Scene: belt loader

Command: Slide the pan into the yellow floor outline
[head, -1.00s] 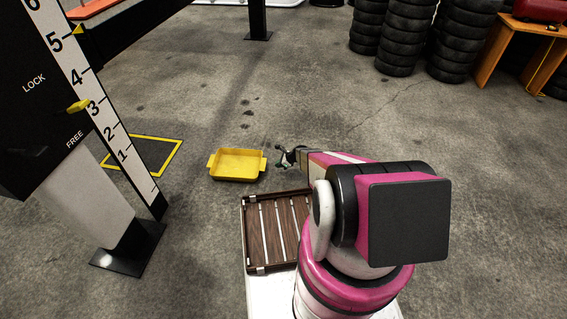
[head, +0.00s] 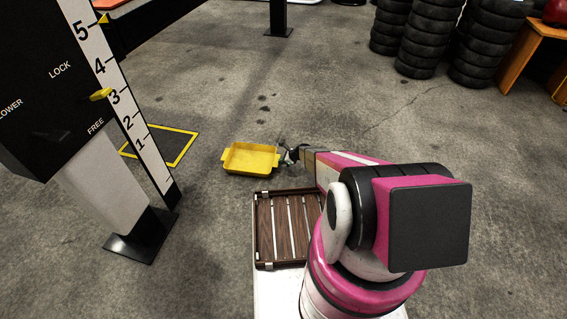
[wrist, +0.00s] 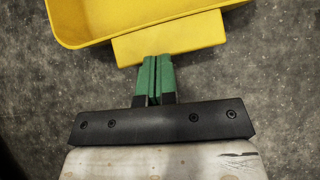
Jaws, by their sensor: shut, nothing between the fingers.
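The yellow pan (head: 250,160) is an open rectangular tray with a tab handle on each side, lying flat on the floor. The yellow floor outline (head: 189,149) lies to its left, around a dark patch, partly hidden by the lift post. The pan is wholly outside it, with a strip of bare floor between. My gripper (head: 284,152) is at the pan's right handle. In the wrist view its green fingers (wrist: 157,60) are together and empty, with their tips at the outer edge of the handle (wrist: 169,40). I cannot tell whether they touch it.
A black and white lift post (head: 100,190) with a number scale stands at the left, in front of part of the outline. A brown slatted tray (head: 262,232) sits on my base. Tyre stacks (head: 424,40) and an orange bench (head: 510,55) stand far right. Floor around the pan is clear.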

